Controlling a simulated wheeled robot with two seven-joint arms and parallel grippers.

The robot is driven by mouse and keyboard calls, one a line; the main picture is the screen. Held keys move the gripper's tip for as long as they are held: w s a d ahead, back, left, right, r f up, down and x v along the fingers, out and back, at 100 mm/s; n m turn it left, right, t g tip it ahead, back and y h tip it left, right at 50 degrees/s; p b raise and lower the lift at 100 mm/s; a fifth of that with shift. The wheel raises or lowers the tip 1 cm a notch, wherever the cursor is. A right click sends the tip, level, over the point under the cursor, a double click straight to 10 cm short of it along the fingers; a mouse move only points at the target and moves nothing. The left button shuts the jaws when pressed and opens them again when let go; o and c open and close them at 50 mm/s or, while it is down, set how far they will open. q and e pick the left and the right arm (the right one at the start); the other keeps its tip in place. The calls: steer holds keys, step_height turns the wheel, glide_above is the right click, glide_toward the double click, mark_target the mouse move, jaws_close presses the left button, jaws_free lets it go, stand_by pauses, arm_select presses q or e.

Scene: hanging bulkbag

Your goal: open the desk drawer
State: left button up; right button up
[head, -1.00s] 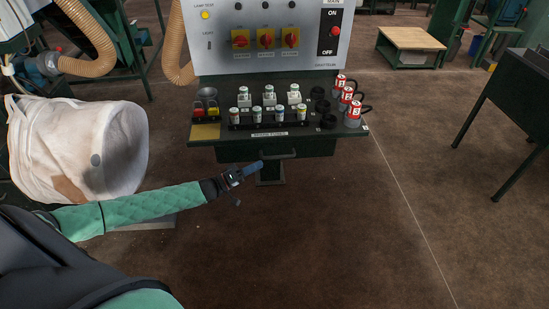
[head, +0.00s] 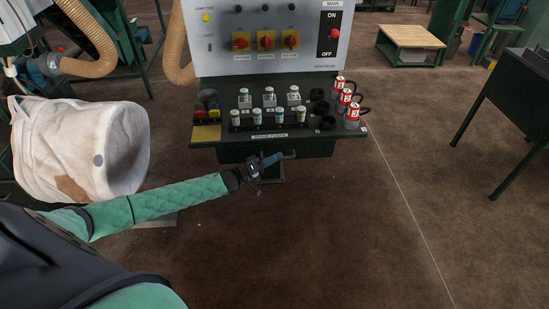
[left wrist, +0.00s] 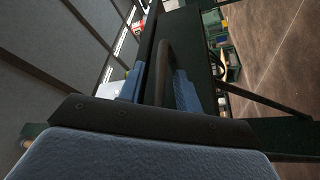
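The desk drawer (head: 232,154) is a dark green front under the desk top, and it looks closed. Its dark bar handle (head: 289,154) is partly hidden behind my left gripper (head: 266,166). A gap shows beside the left fingertip, so the gripper looks open around the handle. Whether a finger touches the handle I cannot tell. My right gripper is not in view.
A white bulk bag (head: 75,150) hangs at the left near my arm. The brown floor (head: 330,235) in front of the desk is clear.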

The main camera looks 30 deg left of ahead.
arm_select(q)
steer(key=shift+c, duration=0.2)
jaws_close()
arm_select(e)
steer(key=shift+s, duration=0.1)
